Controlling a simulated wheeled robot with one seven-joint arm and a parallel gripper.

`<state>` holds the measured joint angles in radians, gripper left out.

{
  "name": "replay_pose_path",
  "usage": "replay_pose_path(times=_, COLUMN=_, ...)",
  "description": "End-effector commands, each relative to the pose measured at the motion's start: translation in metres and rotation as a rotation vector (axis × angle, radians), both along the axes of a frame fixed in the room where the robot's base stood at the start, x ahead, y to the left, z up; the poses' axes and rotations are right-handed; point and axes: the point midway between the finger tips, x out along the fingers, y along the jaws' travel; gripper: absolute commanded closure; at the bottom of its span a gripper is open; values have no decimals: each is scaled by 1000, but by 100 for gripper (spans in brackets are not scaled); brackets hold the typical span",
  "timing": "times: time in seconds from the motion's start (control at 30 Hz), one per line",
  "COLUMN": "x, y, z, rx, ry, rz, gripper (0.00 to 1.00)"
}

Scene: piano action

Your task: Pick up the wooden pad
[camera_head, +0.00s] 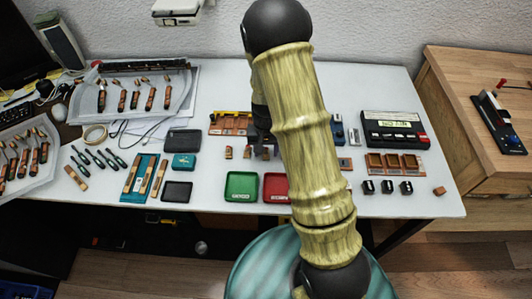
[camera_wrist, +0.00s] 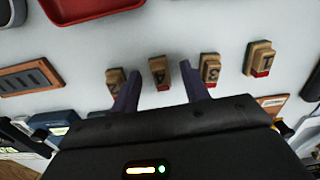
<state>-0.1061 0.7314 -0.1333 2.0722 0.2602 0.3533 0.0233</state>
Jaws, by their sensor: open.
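Several small wooden blocks with red undersides stand on the white table. I take these as the wooden pads, but cannot tell which one is meant. In the wrist view one marked 4 (camera_wrist: 159,72) lies between my open fingers, apart from both. One marked 3 (camera_wrist: 211,67) is beside the right fingertip, one marked 1 (camera_wrist: 259,58) is further right, and one (camera_wrist: 114,80) is partly hidden by the left finger. My gripper (camera_wrist: 160,70) is open and empty. In the head view my arm hides most of it; one block (camera_head: 228,152) shows left of the arm.
A green tray (camera_head: 241,186) and a red tray (camera_head: 275,187) lie in front of the blocks. Brown slotted holders (camera_head: 393,163) and black cubes (camera_head: 387,187) are to the right. Tools and boards fill the table's left side. Bare table (camera_head: 430,204) shows at the front right.

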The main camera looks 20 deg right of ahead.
Motion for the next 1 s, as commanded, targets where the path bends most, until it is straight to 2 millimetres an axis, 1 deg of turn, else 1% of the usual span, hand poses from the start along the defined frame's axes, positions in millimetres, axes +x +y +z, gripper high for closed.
replay_pose_path(times=0.27, x=0, y=0, z=0, rx=0, ry=0, rz=0, gripper=55)
replay_pose_path(times=0.4, x=0, y=0, z=0, rx=0, ry=0, rz=0, gripper=82)
replay_pose_path(times=0.5, x=0, y=0, z=0, rx=0, ry=0, rz=0, gripper=100)
replay_pose_path(times=0.73, x=0, y=0, z=0, rx=0, ry=0, rz=0, gripper=100)
replay_pose_path(times=0.83, x=0, y=0, z=4, rx=0, ry=-1, rz=0, gripper=100)
replay_pose_path(times=0.93, x=1, y=0, z=13, rx=-1, ry=-4, rz=0, gripper=100)
replay_pose_path(times=1.0, x=1, y=0, z=23, rx=-1, ry=-4, rz=-1, gripper=100)
